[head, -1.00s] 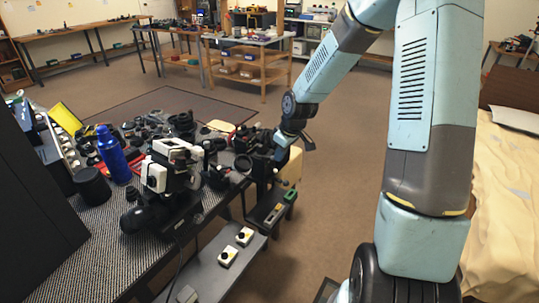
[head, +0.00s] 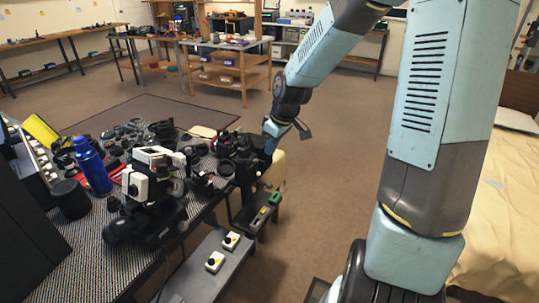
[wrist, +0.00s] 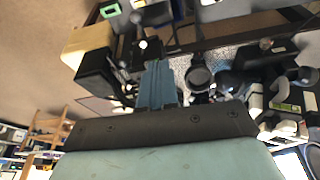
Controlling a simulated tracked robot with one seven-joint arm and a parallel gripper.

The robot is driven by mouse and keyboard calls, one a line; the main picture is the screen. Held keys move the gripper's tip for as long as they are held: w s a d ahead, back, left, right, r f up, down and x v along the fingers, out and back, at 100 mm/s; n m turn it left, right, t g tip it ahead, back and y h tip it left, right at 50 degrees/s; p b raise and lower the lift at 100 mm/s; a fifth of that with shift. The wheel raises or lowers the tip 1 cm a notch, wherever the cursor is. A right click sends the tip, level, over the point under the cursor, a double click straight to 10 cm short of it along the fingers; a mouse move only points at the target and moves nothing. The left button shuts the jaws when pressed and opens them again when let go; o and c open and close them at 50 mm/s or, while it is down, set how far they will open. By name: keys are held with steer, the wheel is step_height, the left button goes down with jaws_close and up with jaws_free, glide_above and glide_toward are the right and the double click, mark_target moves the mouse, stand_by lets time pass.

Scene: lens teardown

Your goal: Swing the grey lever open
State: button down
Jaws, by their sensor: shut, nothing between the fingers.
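My gripper (head: 268,148) hangs at the right end of the bench, close beside a black device (head: 236,156) on the bench edge. In the wrist view its blue fingers (wrist: 157,85) are together, with nothing held between them. A black box-shaped part (wrist: 98,75) and a dark ring-like part (wrist: 199,76) lie close on either side of the fingertips. I cannot clearly pick out the grey lever; it is too small or hidden among the dark parts near my gripper.
A black-and-white microscope-like instrument (head: 148,190) and a blue bottle (head: 92,166) stand on the crowded bench. A lower grey shelf (head: 205,282) carries small white boxes with black knobs (head: 215,261). A cream block (head: 273,170) is beside the bench end.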

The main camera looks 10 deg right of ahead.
steer(key=shift+a+v, duration=0.25)
steer(key=shift+v, duration=0.95)
steer(key=shift+s+r, duration=0.1)
